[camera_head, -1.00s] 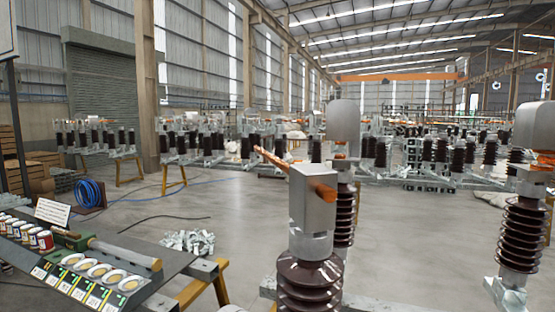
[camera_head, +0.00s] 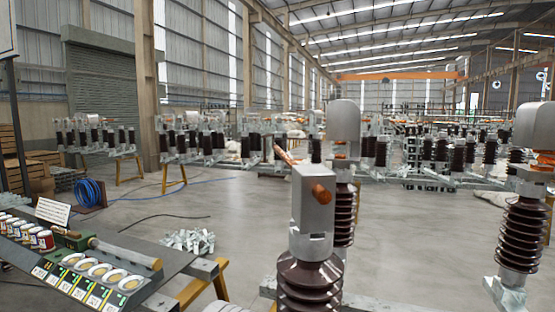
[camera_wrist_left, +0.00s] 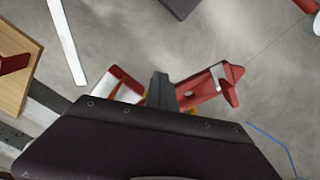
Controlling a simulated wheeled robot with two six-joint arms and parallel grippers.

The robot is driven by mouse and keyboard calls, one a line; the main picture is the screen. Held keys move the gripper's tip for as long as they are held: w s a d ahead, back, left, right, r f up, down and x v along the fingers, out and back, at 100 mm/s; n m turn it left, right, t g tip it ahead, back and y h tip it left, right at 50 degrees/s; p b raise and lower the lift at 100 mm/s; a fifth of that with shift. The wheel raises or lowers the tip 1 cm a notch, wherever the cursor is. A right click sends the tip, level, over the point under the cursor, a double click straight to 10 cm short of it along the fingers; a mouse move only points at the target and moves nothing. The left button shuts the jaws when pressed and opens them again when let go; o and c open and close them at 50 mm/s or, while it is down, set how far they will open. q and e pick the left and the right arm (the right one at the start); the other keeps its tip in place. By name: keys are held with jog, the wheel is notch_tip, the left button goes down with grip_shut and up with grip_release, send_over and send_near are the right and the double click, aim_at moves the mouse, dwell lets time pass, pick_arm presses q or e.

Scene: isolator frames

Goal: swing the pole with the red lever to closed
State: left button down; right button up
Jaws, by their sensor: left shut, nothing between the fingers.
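Neither gripper shows in the head view. In the left wrist view my left gripper (camera_wrist_left: 158,88) is shut and empty, its dark fingers pointing up the picture. A red lever-like part (camera_wrist_left: 212,88) with a grey strip lies just right of the fingers. A second red piece beside white metal (camera_wrist_left: 122,88) is to their left. Whether the fingers touch either is unclear.
Another pole (camera_head: 343,130) stands close behind, and one more (camera_head: 525,215) at the right. A dark bench (camera_head: 150,285) with jars and round dishes is at the lower left. Metal pieces (camera_head: 188,240) lie on the floor. Open floor stretches behind the bench.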

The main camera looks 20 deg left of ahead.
pick_arm(q)
jog(key=shift+a, duration=0.4)
jog(key=shift+w+a+p, duration=0.15)
jog(key=shift+w+a, duration=0.05)
jog(key=shift+a, duration=0.5)
jog(key=shift+w+a+p, duration=0.15)
jog(key=shift+a, duration=0.5)
jog(key=shift+a, duration=0.1)
jog(key=shift+w+a+p, duration=0.15)
jog(key=shift+w+a, duration=0.15)
jog(key=shift+a, duration=0.35)
jog(key=shift+w+a+p, duration=0.15)
jog(key=shift+w+a, duration=0.15)
jog(key=shift+a, duration=0.35)
jog(key=shift+a, duration=0.1)
